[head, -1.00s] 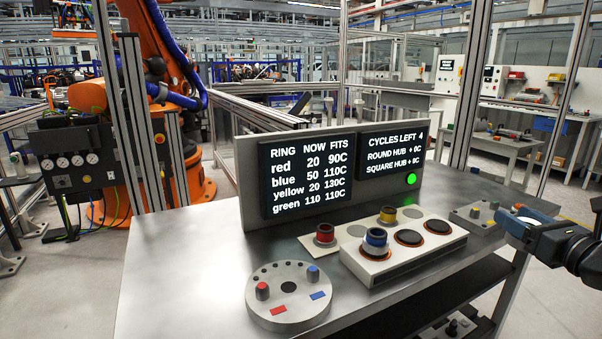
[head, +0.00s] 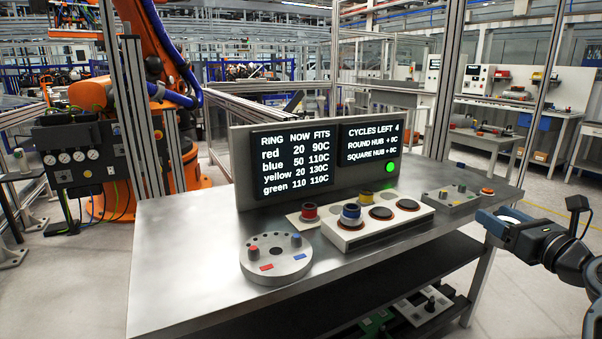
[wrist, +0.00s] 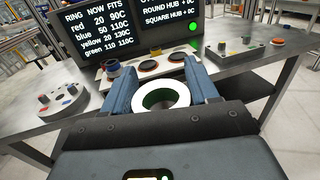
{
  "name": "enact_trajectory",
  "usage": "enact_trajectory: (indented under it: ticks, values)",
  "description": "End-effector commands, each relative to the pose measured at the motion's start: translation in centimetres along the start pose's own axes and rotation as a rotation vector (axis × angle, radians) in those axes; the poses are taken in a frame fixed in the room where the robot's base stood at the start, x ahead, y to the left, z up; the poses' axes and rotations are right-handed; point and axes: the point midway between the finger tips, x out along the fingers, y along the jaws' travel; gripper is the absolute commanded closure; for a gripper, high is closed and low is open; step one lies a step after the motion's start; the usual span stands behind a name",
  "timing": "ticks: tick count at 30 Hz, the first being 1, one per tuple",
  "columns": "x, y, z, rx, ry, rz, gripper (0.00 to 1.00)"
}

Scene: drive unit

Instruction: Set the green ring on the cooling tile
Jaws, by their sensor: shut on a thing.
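The green ring (wrist: 166,95) has a white top face and a green inside. In the wrist view it sits between the two blue fingers of my gripper (wrist: 165,88), which is shut on it. In the head view my gripper (head: 487,218) is at the right, off the table's right edge; the ring cannot be made out there. A pale flat plate (head: 294,218) lies left of the heater block, under the red ring (head: 309,211); I cannot tell whether it is the cooling tile. The display (head: 295,163) reads green 110, fits 110C.
The white block (head: 352,243) has dark round pads; the blue ring (head: 351,213) stands on one, with the yellow ring (head: 367,199) behind. A round plate with pegs (head: 276,270) is front left. A grey fixture (head: 452,201) is right. The table's left part is bare.

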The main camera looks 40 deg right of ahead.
Motion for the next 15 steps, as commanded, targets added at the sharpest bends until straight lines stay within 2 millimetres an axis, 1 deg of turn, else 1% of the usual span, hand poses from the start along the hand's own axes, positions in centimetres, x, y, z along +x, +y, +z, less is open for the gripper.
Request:
enact_trajectory:
  ticks: [5,11,14,15]
  values:
    - [1.6,2.2,-0.8,0.0,-0.002,0.026,0.9]
    - [3.6,5.7,-2.2,0.0,-0.001,0.063,0.9]
    - [4.9,8.2,-3.3,0.0,0.0,0.089,0.9]
    - [5.4,9.5,-3.8,0.001,0.0,0.1,0.9]
